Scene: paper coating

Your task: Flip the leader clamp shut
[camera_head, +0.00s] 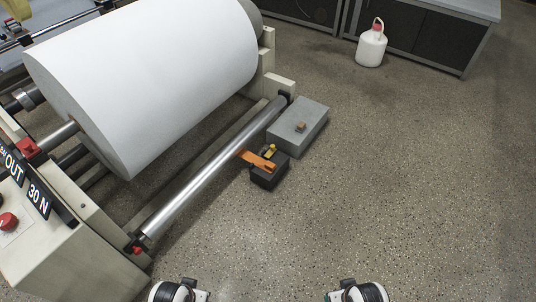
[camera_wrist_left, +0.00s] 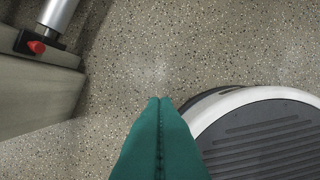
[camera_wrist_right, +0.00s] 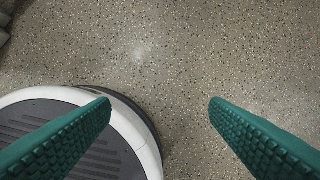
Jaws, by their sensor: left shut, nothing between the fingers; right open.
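A small dark block (camera_head: 268,177) stands beside the steel roller (camera_head: 215,165) in the head view. An orange strip (camera_head: 256,160) reaches from the roller onto its top, and a small yellow part (camera_head: 271,149) sits at its far edge. This looks like the leader clamp; whether it is open or shut is too small to tell. My left gripper (camera_wrist_left: 160,101) is shut and empty, fingertips together. My right gripper (camera_wrist_right: 160,105) is open and empty, fingers wide apart. Both arms show at the bottom of the head view, well short of the block.
A large white paper roll (camera_head: 150,75) and machine frame (camera_head: 75,255) fill the left. A white jug (camera_head: 371,48) stands by the cabinets. The floor at right is clear.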

